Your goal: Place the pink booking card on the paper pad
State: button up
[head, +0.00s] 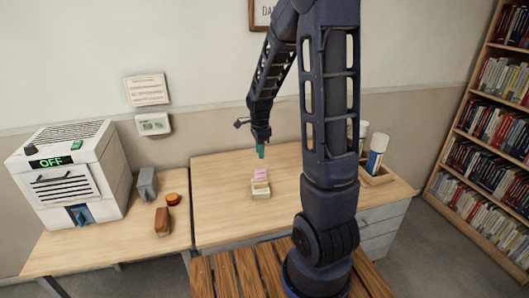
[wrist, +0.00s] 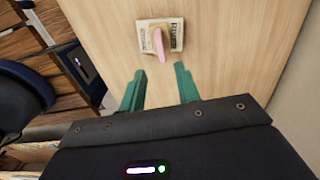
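The pink booking card (head: 261,174) shows at the small pale paper pad (head: 261,190) on the wooden desk. In the wrist view the pink card (wrist: 158,43) overlaps the middle of the printed pad (wrist: 176,33) as a narrow strip; whether it lies flat or stands tilted I cannot tell. My gripper (head: 261,152) is above the desk, just behind the pad in the head view. In the wrist view the two green fingers of my gripper (wrist: 160,69) are apart, with only bare desk between them, and the card is beyond the tips, not touched.
A white machine (head: 62,175) reading OFF stands on the left desk. A grey block (head: 147,184), a red-orange button (head: 173,199) and a brown block (head: 162,220) are beside it. A wooden tray (head: 378,180) with cylinders is at right. Desk around the pad is clear.

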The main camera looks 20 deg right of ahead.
jog(key=s+d+r+n+t, duration=0.2)
jog(key=s+r+n, duration=0.7)
jog(key=s+r, duration=0.1)
jog(key=s+d+r+n+t, duration=0.2)
jog(key=s+r+n, duration=0.7)
jog(key=s, duration=0.3)
jog(key=shift+s+r+t, duration=0.3)
jog(key=shift+s+r, duration=0.1)
jog(key=shift+r, duration=0.15)
